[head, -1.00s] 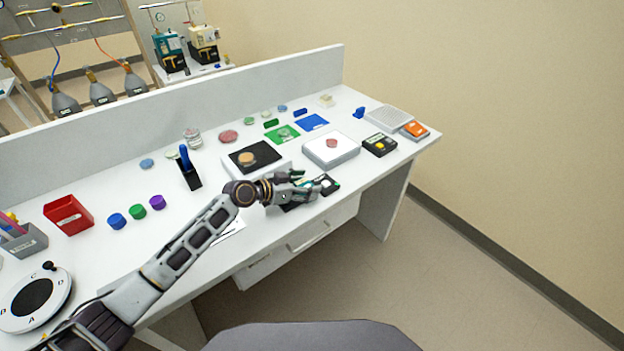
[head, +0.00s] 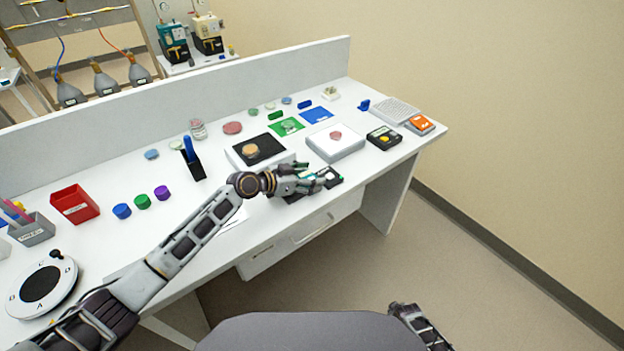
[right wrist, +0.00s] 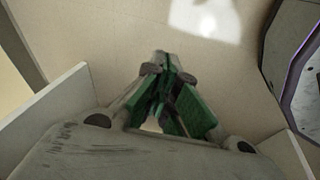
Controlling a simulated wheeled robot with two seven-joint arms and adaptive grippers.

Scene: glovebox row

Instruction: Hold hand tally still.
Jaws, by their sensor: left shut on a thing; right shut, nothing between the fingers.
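My left gripper (head: 314,180) is at the front edge of the white bench, shut on a small dark object with a pale patch, which I take to be the hand tally (head: 330,177). The fingers cover part of it, and I cannot tell whether it touches the bench top. My right gripper (right wrist: 168,95) shows in the right wrist view with its green-padded fingers shut and nothing between them. It is over bare floor, away from the bench.
Near the left hand are a black pad on a white box (head: 258,149), a white box with a reddish disc (head: 335,146) and a black device with a yellow spot (head: 384,138). A red bin (head: 74,205) and coloured caps stand left. A drawer (head: 300,238) is below.

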